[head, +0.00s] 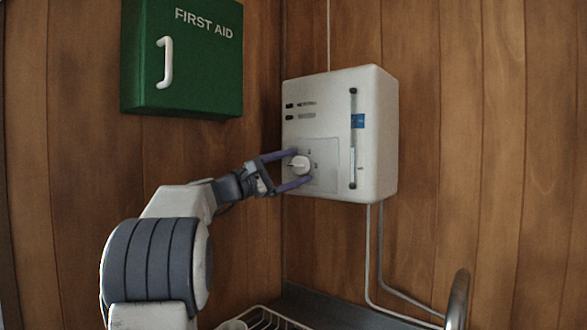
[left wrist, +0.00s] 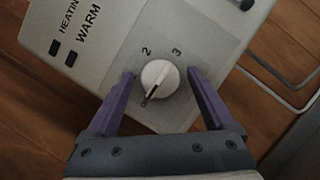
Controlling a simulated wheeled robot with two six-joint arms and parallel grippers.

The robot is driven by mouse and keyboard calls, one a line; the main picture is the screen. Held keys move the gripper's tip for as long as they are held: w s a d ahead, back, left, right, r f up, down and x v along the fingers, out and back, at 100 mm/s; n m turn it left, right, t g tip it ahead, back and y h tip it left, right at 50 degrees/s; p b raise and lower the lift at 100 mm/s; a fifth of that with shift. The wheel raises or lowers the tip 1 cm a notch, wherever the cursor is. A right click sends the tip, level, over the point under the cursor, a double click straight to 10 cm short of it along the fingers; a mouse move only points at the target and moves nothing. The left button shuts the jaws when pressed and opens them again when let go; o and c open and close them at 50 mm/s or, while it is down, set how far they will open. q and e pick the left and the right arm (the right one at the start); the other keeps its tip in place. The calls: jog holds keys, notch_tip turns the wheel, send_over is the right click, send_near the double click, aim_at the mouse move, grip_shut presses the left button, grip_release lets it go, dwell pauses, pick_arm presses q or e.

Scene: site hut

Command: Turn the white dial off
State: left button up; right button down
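The white dial (head: 299,164) is a round knob on the lower front of a white wall box (head: 328,90). In the left wrist view the dial (left wrist: 160,77) has a dark pointer line aimed toward the bottom of the picture, slightly left. The numbers 2 and 3 show above it; a mark below it is too small to read. My left gripper (head: 296,168) is open, with one purple finger on each side of the dial. In the left wrist view the fingers of the gripper (left wrist: 161,88) show gaps to the dial. My right gripper is out of view.
A green first aid box (head: 190,60) hangs at the upper left. The white box also has a vertical slot with a blue label (head: 357,121). Pipes (head: 368,250) run down below it. A wire rack (head: 262,319) and a curved metal tap (head: 458,298) are at the bottom.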

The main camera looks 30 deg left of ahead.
pick_arm(q)
jog(key=shift+s, duration=0.1)
jog(key=shift+s+a+f, duration=0.15)
jog(key=shift+s+a, duration=0.05)
jog(key=shift+s, duration=0.15)
jog(key=b+v, duration=0.2)
jog(key=v, duration=0.7)
jog(key=shift+s+b, duration=0.2)
jog(key=shift+b, duration=0.2)
jog(key=shift+a, duration=0.15)
